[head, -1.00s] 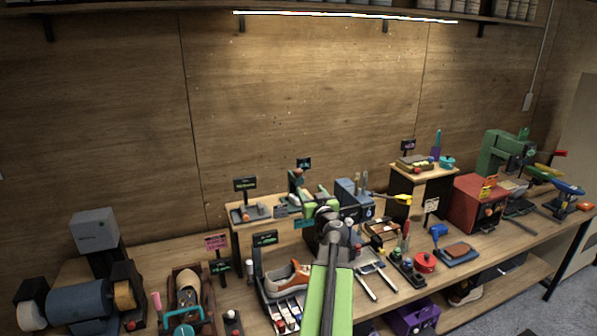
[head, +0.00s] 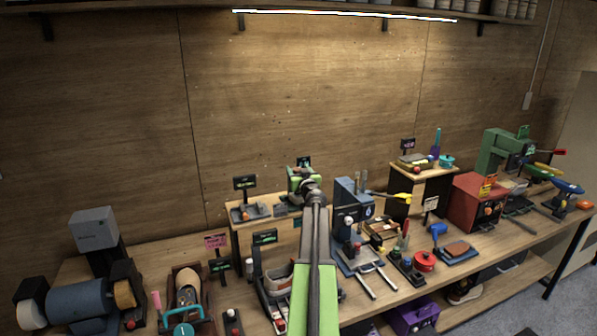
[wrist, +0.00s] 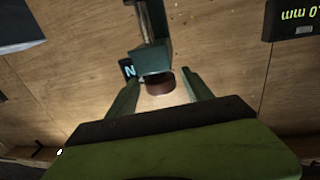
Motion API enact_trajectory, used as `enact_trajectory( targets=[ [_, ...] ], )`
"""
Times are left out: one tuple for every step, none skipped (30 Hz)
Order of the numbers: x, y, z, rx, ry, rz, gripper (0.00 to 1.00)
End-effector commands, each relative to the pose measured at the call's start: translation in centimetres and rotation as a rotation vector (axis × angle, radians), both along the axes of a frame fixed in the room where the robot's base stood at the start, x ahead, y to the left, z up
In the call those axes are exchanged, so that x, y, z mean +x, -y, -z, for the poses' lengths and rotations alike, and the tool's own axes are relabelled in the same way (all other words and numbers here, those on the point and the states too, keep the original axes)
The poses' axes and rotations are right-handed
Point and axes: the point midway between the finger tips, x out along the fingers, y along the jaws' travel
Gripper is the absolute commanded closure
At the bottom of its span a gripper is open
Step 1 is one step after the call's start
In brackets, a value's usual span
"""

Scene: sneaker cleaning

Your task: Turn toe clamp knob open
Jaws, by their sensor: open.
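In the wrist view, a short round dark brown knob (wrist: 160,83) sits at the end of a dark green clamp bracket (wrist: 150,58) with a metal rod. I take it for the toe clamp knob. My gripper (wrist: 160,80) is open, its two green fingers on either side of the knob with gaps visible. I cannot tell how deep the knob lies between them. In the head view, my green gripper (head: 304,183) is over the raised shelf at the back of the bench and hides most of the clamp.
A grey fixture (head: 250,212) stands left of my gripper on the raised shelf. A blue-grey machine (head: 346,205) stands close on the right. A sneaker (head: 277,279) lies below, partly behind my arm. Several small signs stand around. The wooden wall (head: 300,100) above is clear.

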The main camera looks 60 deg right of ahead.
Motion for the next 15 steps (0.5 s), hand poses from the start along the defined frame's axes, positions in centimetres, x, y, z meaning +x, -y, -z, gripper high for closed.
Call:
enact_trajectory(
  targets=[
    [0.04,0.01,0.0,0.0,0.0,0.0,0.41],
    [0.04,-0.01,0.0,0.0,0.0,0.0,0.41],
    [0.02,-0.02,0.0,0.0,0.0,0.0,0.41],
    [0.02,-0.04,0.0,0.0,0.0,0.0,0.41],
    [0.03,-0.04,0.0,0.0,0.0,0.0,0.41],
    [0.03,-0.04,0.0,0.0,0.0,0.0,0.42],
    [0.02,-0.05,0.0,0.0,0.0,0.0,0.46],
    [0.03,-0.06,0.0,0.0,0.0,-0.001,0.5],
    [0.03,-0.06,0.0,0.0,0.0,-0.001,0.55],
    [0.03,-0.06,0.0,0.0,0.0,-0.001,0.59],
    [0.03,-0.06,0.0,0.0,0.0,-0.001,0.63],
    [0.04,-0.07,0.0,0.0,0.0,-0.001,0.68],
    [0.03,-0.06,0.0,0.0,0.0,-0.001,0.72],
    [0.03,-0.06,0.0,0.0,0.0,-0.001,0.76],
    [0.03,-0.06,0.0,0.0,0.0,0.0,0.81]
  ],
)
